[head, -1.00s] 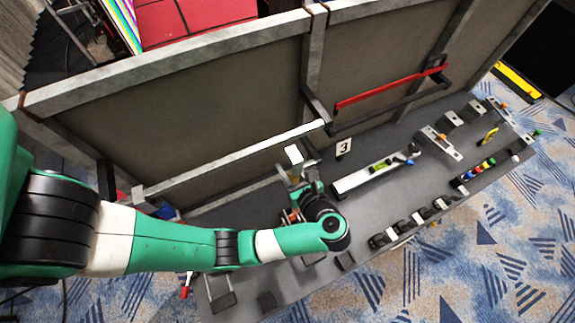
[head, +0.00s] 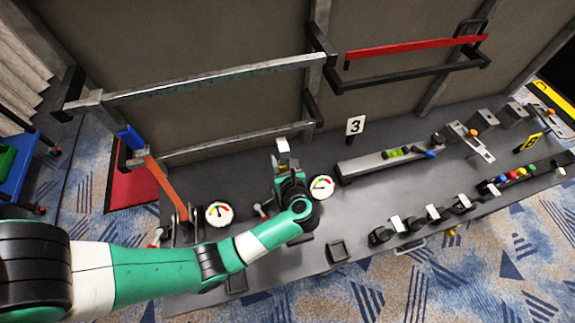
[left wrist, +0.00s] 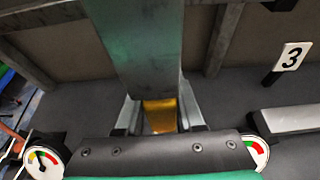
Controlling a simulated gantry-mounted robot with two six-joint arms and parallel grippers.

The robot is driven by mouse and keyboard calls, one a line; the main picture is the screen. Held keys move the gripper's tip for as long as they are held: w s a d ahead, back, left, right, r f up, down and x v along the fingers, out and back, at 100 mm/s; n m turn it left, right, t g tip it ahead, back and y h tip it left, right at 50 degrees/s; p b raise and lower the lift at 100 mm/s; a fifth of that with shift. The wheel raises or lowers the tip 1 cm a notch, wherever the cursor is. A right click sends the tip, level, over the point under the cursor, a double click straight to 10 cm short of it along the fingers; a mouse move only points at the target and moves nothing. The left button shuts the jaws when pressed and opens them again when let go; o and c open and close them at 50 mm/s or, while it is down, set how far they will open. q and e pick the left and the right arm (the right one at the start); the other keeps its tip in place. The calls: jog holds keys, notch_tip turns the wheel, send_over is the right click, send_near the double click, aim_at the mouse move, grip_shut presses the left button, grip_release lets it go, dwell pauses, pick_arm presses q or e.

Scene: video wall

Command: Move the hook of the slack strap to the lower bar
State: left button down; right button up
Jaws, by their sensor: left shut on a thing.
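My left gripper (head: 283,162) is shut on a pale grey piece (head: 282,146), seemingly the hook of the slack strap, in front of the lower bar (head: 240,140). In the left wrist view this wide grey piece (left wrist: 145,45) rises from between the fingers (left wrist: 158,115), with a yellow-orange part (left wrist: 160,115) low in the grip. I cannot tell whether it touches a bar. The upper bar (head: 210,79) runs above. Another strap, orange (head: 166,186), with a blue end (head: 131,139), stretches from the left end of the lower bar to the bench. My right gripper is out of view.
Two round gauges (head: 219,213) (head: 321,187) flank the gripper on the grey bench (head: 285,258). A number 3 sign (head: 355,126), a level on a rail (head: 395,154) and several clamps stand to the right.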

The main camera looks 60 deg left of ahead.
pick_arm(q)
jog(key=shift+a+f, duration=0.15)
jog(key=shift+a, duration=0.2)
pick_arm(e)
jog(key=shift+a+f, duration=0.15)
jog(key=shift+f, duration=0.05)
pick_arm(q)
jog(key=shift+a, duration=0.1)
jog(key=b+x, duration=0.4)
jog(key=x, duration=0.4)
jog(key=shift+r, duration=0.25)
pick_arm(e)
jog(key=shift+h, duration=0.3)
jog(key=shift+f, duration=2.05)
pick_arm(q)
jog(key=shift+w+a, duration=0.1)
jog(key=shift+a, duration=0.05)
